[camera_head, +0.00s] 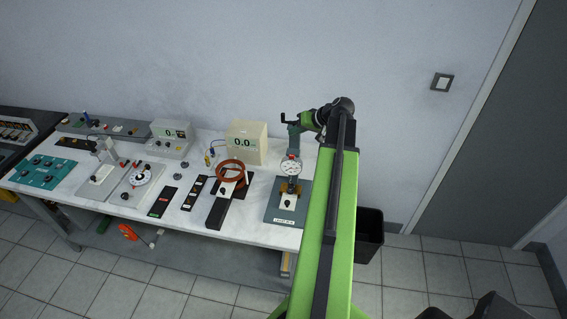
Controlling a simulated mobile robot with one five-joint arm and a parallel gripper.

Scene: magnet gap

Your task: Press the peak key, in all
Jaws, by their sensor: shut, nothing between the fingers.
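My arm rises on the right of the view and bends over at its top. My gripper (304,118) is at the end of the short green and black link, high beside the top of the dial gauge stand (291,139). It is shut and empty; its fingertips are small and hard to make out. Two dark key strips lie flat on the bench, one to the left (162,201) and one to the right (194,193). Their lettering is too small to read, so I cannot tell which key is the peak key. My gripper is well to the right of both strips.
A cream display box (246,143) reads 0.0. A red-brown ring (231,171) stands near a black block.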

